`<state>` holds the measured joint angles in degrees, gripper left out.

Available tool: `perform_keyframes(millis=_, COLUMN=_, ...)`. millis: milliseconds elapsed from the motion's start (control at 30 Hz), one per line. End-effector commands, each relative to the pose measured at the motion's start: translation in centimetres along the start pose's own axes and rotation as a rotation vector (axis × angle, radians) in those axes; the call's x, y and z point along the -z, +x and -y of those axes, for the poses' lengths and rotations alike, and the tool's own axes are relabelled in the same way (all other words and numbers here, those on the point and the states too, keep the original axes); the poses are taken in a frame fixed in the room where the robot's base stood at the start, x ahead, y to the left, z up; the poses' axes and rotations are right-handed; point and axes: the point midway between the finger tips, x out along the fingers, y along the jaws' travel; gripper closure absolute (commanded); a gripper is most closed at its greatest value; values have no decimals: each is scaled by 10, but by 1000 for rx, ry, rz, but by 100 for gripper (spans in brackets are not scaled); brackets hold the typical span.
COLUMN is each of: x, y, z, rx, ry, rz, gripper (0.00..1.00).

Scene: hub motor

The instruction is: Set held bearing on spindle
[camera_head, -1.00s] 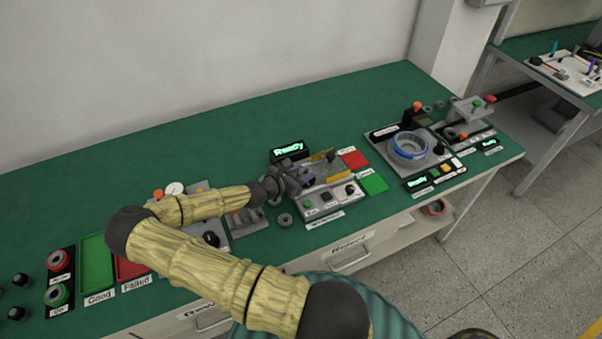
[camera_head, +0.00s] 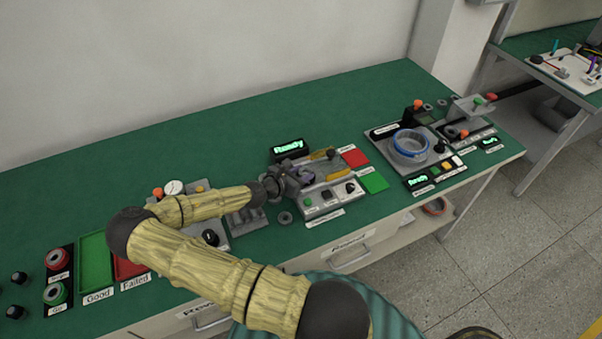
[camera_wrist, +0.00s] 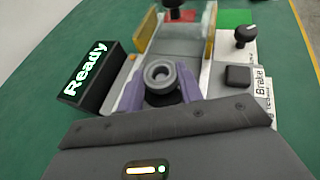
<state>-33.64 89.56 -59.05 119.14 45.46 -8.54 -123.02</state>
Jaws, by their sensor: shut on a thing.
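The bearing (camera_wrist: 160,77) is a small grey ring held between the purple fingers of my gripper (camera_wrist: 161,90) in the wrist view. My gripper is shut on it, above the near end of the grey test station. In the head view my gripper (camera_head: 304,178) is over the left part of this station (camera_head: 325,200), and the bearing is too small there to make out. The spindle is not clearly visible; a dark round part shows just below the bearing, and I cannot tell whether they touch.
A "Ready" display (camera_head: 288,147) stands close by on the left of the station. Yellow guard plates (camera_wrist: 210,35) and a black knob (camera_wrist: 246,32) rise from it. Red (camera_head: 354,158) and green (camera_head: 374,183) pads lie to the right.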

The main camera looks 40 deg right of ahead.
Motion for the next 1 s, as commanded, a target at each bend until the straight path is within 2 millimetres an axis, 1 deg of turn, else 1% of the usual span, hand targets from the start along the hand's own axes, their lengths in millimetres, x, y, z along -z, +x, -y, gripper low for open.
perform_keyframes(millis=600, x=6, y=2, z=0, rx=0, ry=1, rz=0, gripper=87)
perform_keyframes(millis=967, x=5, y=2, z=0, rx=0, ry=1, rz=0, gripper=87)
perform_keyframes(millis=1000, x=5, y=2, z=0, rx=0, ry=1, rz=0, gripper=58)
